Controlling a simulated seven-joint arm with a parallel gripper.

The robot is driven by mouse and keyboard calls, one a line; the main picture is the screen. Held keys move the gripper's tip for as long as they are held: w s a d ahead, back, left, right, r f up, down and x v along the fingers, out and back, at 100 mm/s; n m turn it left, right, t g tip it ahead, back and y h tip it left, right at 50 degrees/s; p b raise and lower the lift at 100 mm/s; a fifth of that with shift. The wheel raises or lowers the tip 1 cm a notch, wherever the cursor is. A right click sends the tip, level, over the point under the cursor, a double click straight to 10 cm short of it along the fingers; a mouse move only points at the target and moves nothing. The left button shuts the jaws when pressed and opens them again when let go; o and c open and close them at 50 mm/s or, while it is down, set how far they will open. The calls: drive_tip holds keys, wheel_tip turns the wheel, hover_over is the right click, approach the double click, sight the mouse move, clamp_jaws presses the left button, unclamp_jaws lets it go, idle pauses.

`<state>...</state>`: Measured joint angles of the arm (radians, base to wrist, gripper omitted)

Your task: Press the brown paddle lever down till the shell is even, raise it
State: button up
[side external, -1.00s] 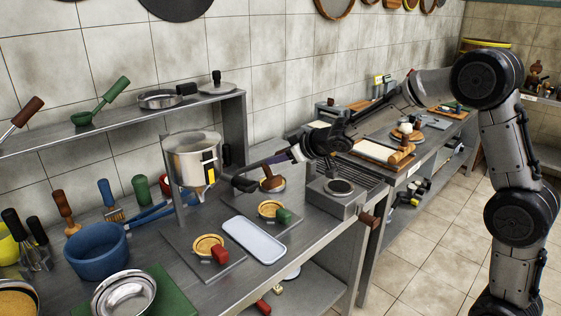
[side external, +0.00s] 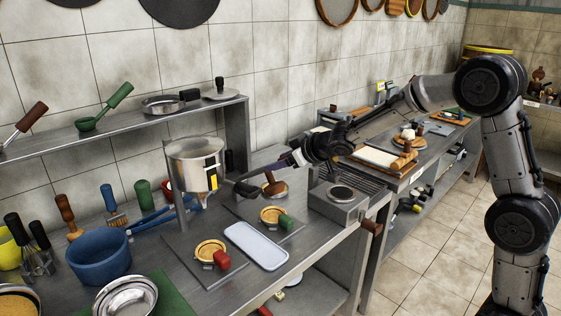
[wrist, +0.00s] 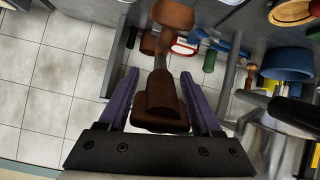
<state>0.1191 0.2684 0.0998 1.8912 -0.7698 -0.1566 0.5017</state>
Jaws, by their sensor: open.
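A brown paddle-shaped handle (wrist: 160,105) lies between my purple fingers in the wrist view, with a wider brown end (wrist: 173,14) beyond them. My gripper (wrist: 159,76) is open, with a finger on each side of it; I cannot tell whether they touch. In the side view my gripper (side external: 274,162) is above the counter, right of the steel hopper (side external: 196,163). A brown-handled piece (side external: 273,185) stands below the fingertips. A grey box with a round plate (side external: 338,201) has a brown lever handle (side external: 371,227) at its front. I cannot tell which brown part the wrist view shows.
The hopper's black handle (side external: 248,188) is close to my fingertips. A pale tray (side external: 256,246), a red-handled round pan (side external: 211,251) and a green-handled one (side external: 272,216) lie in front. A blue bowl (side external: 98,261) stands left; a shelf (side external: 120,133) runs behind.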

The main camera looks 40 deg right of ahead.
drive_tip(key=shift+s, duration=0.1)
drive_tip(key=v, duration=1.3)
drive_tip(key=shift+s+r, duration=0.2)
drive_tip(key=shift+s, duration=0.05)
idle(0.3)
